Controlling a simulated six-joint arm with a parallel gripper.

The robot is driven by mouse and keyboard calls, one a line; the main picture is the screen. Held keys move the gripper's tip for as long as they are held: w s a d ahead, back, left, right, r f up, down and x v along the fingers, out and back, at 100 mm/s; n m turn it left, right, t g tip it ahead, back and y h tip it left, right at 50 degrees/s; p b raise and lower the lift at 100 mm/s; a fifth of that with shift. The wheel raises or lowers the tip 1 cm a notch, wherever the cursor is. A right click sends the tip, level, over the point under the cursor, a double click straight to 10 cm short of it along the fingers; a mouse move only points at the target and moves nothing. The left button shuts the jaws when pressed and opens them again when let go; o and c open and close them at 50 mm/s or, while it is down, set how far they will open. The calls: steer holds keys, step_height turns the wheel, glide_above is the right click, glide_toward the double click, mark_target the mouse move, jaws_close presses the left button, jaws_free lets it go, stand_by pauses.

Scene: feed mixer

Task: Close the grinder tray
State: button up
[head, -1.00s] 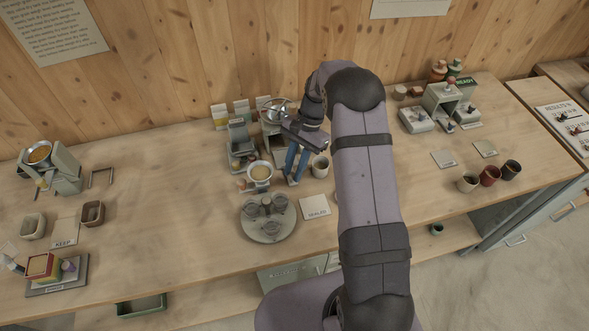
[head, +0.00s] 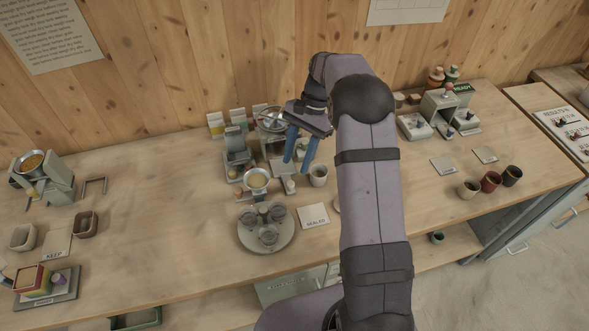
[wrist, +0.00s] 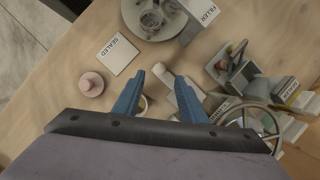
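In the wrist view, the knob lies just beyond and between the fingertips (wrist: 158,85). The fingers hide part of the grinder.
A pale cup (head: 318,176) stands right of the tray. A round plate with several grey cups (head: 266,245) and a SEALED card (head: 313,216) lie in front. The bench's left middle is clear.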

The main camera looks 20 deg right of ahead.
steer(key=shift+d+r, duration=0.15)
steer(key=shift+r, duration=0.25)
